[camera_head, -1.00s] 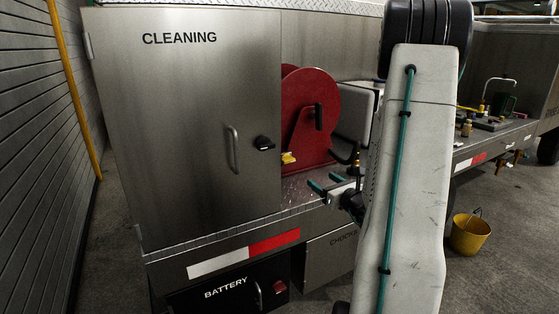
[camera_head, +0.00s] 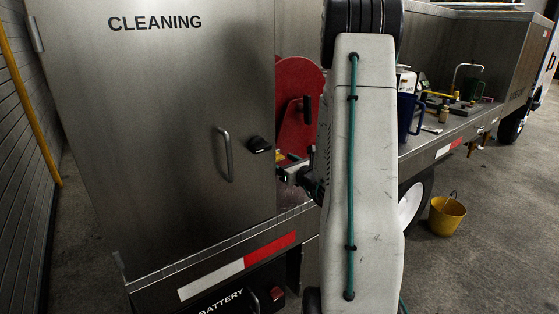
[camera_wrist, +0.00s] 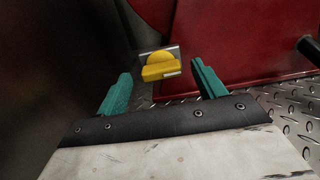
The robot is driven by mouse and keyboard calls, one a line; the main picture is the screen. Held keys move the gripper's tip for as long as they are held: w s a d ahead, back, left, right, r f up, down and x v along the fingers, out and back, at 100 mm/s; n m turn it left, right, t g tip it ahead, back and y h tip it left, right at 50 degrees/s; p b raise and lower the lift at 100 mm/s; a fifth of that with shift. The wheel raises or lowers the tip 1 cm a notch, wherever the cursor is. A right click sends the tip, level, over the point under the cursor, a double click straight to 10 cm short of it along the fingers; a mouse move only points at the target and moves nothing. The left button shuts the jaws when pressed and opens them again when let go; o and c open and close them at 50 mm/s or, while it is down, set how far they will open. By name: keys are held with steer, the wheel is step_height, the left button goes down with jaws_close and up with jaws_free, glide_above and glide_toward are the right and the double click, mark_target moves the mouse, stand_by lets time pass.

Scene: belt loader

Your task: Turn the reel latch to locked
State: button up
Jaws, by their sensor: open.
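The red reel (camera_head: 300,105) stands on the deck beside the cleaning cabinet, partly hidden by my arm in the head view. The reel latch (camera_wrist: 158,66) is a yellow knob on a small metal plate at the foot of the reel. In the wrist view it lies ahead of my gripper (camera_wrist: 160,84), between the two green fingers and a little beyond their tips. The fingers are open and apart, with nothing between them. In the head view my gripper (camera_head: 286,168) is low in front of the reel, mostly hidden by my arm.
Tread-plate deck (camera_wrist: 290,105) lies right of the gripper. A yellow bucket (camera_head: 446,215) is on the floor at right.

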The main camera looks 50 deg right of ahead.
steer(key=shift+x, duration=1.05)
steer(key=c, duration=1)
steer(key=shift+n, duration=0.4)
steer(key=shift+o, duration=0.2)
steer(key=n, duration=0.3)
steer(key=shift+n, duration=0.4)
steer(key=n, duration=0.4)
steer(key=shift+a+f, duration=0.1)
steer(key=n, duration=0.5)
steer(key=shift+a+f+n, duration=0.1)
steer(key=shift+f+n, duration=0.05)
steer(key=shift+n, duration=2.15)
